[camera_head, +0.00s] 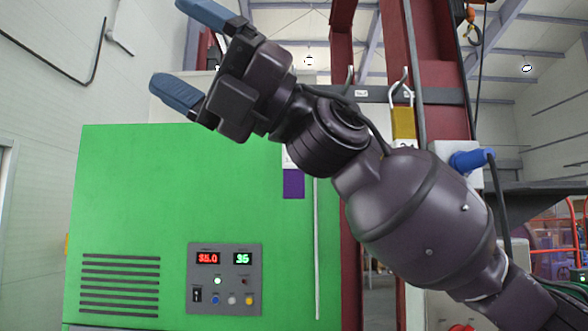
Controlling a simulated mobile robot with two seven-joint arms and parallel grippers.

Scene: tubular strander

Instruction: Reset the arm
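My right arm comes in from the lower right and reaches up to the left across the view. Its dark gripper (168,45) is at the upper left, in front of and above the green cabinet. The two blue-grey fingers are spread wide apart with nothing between them. The gripper points left and touches nothing that I can see. My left arm and gripper are not in view.
A green cabinet (130,220) with a control panel (225,279) stands behind the arm. Dark red posts (400,50) rise behind it, with a yellow padlock (403,124) on a hook and a blue plug (470,160). A pale wall (40,130) is at left.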

